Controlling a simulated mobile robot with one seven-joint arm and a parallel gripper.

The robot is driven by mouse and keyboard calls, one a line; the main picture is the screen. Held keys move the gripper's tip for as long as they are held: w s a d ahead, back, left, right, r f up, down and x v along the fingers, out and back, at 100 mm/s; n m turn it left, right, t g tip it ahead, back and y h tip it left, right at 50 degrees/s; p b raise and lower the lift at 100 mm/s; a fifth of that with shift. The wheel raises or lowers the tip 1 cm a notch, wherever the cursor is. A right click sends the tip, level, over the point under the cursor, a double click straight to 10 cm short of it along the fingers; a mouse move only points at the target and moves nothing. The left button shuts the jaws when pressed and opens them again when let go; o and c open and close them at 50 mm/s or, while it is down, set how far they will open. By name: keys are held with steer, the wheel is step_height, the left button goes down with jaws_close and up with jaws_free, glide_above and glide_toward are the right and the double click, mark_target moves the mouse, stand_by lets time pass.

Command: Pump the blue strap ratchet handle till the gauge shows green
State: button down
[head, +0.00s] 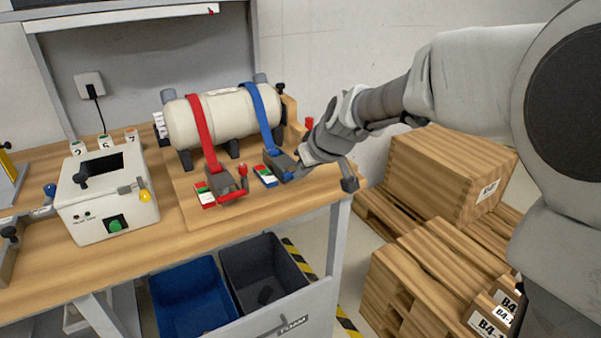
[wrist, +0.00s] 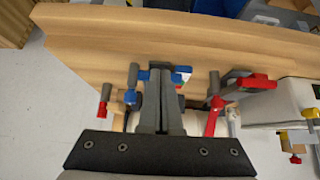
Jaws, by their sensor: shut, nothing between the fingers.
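The blue strap (head: 263,107) runs over the cream cylinder (head: 212,117) down to its ratchet (head: 278,162) on the bench. A small gauge plate (head: 265,176) with green, red and white areas lies at the ratchet's front; its reading is too small to tell. My gripper (head: 302,165) is right at the ratchet's right side, shut and empty, and hides the handle. In the wrist view my shut fingers (wrist: 163,75) cover much of the ratchet, with blue parts (wrist: 131,97) showing at their left. I cannot tell whether they touch the handle.
A red strap (head: 203,132) with a red-handled ratchet (head: 232,192) stands close on the left. A cream box (head: 107,192) with a green button is farther left. Bins (head: 187,290) sit under the bench; wooden crates (head: 445,180) stand at the right.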

steer(key=shift+s+f+b, duration=0.1)
steer(key=shift+f+b, duration=0.3)
steer(key=shift+f, duration=0.2)
steer(key=s+d+r+m+h+p, duration=0.1)
steer(key=s+d+r+m, duration=0.1)
steer(key=s+d, duration=0.6)
steer(key=s+d+r+m+h, duration=0.15)
steer(key=s+d, duration=0.25)
steer(key=s, duration=0.7)
steer(key=s+d+r+m+h+p, duration=0.1)
steer(key=s+d+m+h, duration=0.15)
steer(key=s+d, duration=0.55)
step_height(320, 180, up, 16)
steer(key=s+a+p, duration=0.1)
steer(key=s+p, duration=0.1)
steer(key=p, duration=1.4)
steer(key=shift+s+a+r+m+g+y, duration=0.15)
steer(key=shift+s+r+m+g+y, duration=0.1)
steer(key=shift+m+g+y, duration=0.15)
